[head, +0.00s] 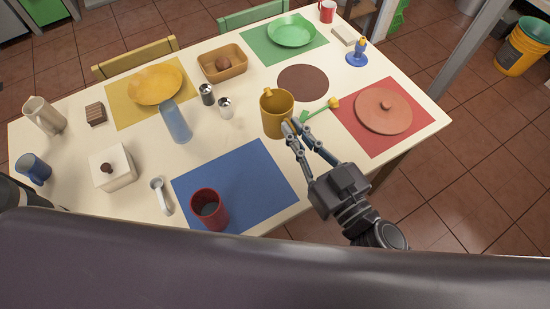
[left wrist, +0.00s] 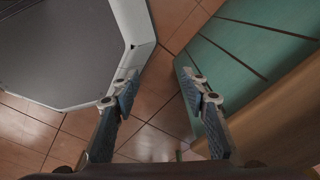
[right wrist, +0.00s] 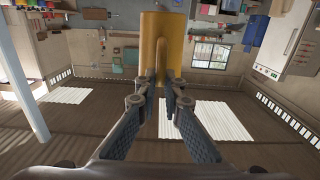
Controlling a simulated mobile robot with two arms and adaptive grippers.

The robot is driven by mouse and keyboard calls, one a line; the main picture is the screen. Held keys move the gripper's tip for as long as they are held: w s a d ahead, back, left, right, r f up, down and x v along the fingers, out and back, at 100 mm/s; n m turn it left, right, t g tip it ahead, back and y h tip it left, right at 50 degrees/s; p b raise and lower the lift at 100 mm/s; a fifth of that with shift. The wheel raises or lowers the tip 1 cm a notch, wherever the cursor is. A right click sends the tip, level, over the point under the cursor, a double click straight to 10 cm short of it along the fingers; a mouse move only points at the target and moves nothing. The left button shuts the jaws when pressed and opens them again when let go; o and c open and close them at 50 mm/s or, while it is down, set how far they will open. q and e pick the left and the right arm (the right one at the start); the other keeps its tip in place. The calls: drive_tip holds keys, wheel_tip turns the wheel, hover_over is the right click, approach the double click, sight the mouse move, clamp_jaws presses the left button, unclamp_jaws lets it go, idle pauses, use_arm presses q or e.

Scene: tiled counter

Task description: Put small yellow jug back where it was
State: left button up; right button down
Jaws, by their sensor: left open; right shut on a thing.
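The small yellow jug (head: 277,115) is upright near the middle of the table in the head view. My right gripper (head: 293,127) is shut on its handle side. In the right wrist view the jug (right wrist: 163,28) is between the fingertips (right wrist: 163,82), with its handle toward the gripper. I cannot tell for sure whether its base touches the table or is a little above it. My left gripper (left wrist: 160,90) is open and empty, over the floor beside a green slatted chair (left wrist: 225,75); it is not seen in the head view.
A bare dark brown round mat (head: 303,83) lies just behind the jug. A green and yellow utensil (head: 320,109) is right beside it. A blue mat (head: 250,170) holds a red mug (head: 208,210). A blue glass (head: 175,122) stands left.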

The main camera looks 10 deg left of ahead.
drive_tip(key=f+b, duration=0.3)
drive_tip(key=f, duration=0.3)
drive_tip(key=f+b, duration=0.4)
drive_tip(key=f, duration=0.3)
drive_tip(key=f+b, duration=0.3)
drive_tip(key=f, duration=0.3)
drive_tip(key=shift+s+d+f+b, duration=0.15)
drive_tip(key=shift+s+b, duration=0.15)
drive_tip(key=shift+s, duration=0.05)
use_arm(q)
wheel_tip(320, 180, down, 11)
drive_tip(key=s+d, duration=0.1)
drive_tip(key=shift+r, duration=0.15)
use_arm(e)
drive_tip(key=c, duration=2.1)
unclamp_jaws()
use_arm(q)
drive_tip(key=shift+s, duration=0.1)
